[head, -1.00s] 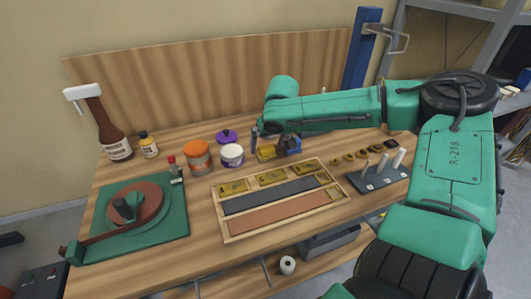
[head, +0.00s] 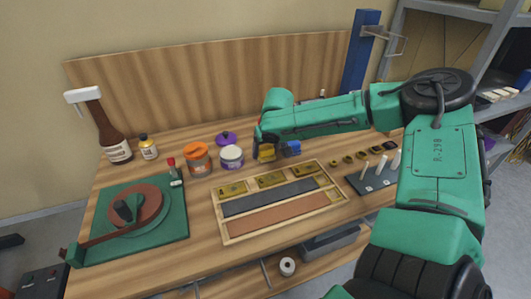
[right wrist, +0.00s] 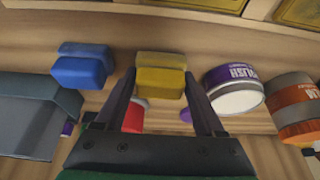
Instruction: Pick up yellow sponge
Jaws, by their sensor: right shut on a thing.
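The yellow sponge (head: 266,153) is at the back of the workbench, partly hidden by my right arm in the head view. In the right wrist view the yellow sponge (right wrist: 160,82) sits between the two dark fingers. My right gripper (right wrist: 162,88) is shut on it, with a finger against each side. In the head view my right gripper (head: 264,147) is mostly hidden behind its own arm. I cannot tell whether the sponge touches the bench. My left gripper is not in view.
A blue sponge (head: 292,148) lies just right of the yellow one. A white jar (head: 232,158) with a purple label and an orange-labelled jar (head: 197,160) stand to the left. A wooden tray (head: 226,240) lies in front. A wooden backboard (head: 200,100) rises behind.

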